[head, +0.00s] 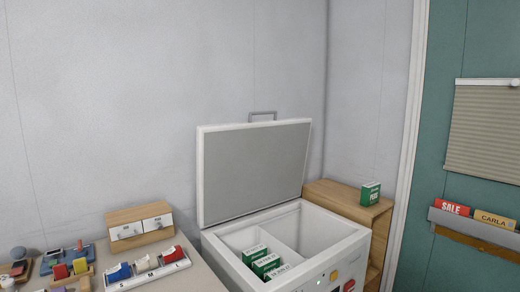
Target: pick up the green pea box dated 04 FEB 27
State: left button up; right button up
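An open white chest freezer (225,241) stands at the lower middle, its lid raised against the wall. Green and white boxes lie in its left compartment: a rear one (255,253), a middle one (266,264) and a front one (277,271). They lie close together with white printed sides up. The print looks like dates but is too small to read surely. Another green box (371,194), with white lettering on its front, stands upright on the wooden cabinet (345,199) to the right. Neither of my grippers is in view.
A divider splits the freezer; the visible part of its right compartment (318,232) looks empty. A wall rack (475,221) holds SALE and CARLA cards.

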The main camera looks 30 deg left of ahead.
aim_at(262, 266)
jog(key=j+u, duration=0.35)
jog(key=i+j+u, duration=0.15)
jog(key=u, duration=0.25)
jog(key=j, duration=0.1)
